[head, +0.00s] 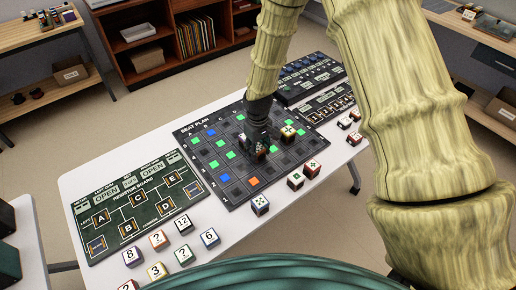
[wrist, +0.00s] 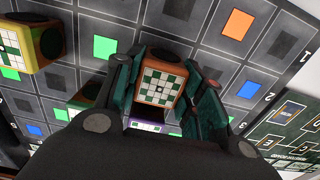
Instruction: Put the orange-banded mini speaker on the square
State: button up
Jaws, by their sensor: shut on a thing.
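My gripper (head: 257,148) is over the dark seat plan board (head: 226,198) in the head view. In the wrist view my gripper (wrist: 166,95) is shut on a small cube with an orange-brown edge and a green-and-white patterned face, which looks like the orange-banded mini speaker (wrist: 161,80). The cube is between the two dark green fingers. I cannot tell whether it touches the board. The board has green, blue and orange squares; an orange square (wrist: 237,25) shows bare. Which square is meant is not marked.
A yellow-edged cube (head: 287,132) stands on the board close by my gripper. In the wrist view, a purple-edged cube (wrist: 148,126) is just below the held one. Several cubes, such as a red one (head: 312,168), line the front. A resistor board (head: 150,236) lies left.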

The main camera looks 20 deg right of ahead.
aim_at(258, 148)
jog(key=shift+f, duration=0.1)
jog(key=o, duration=1)
jog(key=shift+o, duration=0.2)
notch_tip(258, 148, up, 12)
jog(key=b, duration=0.2)
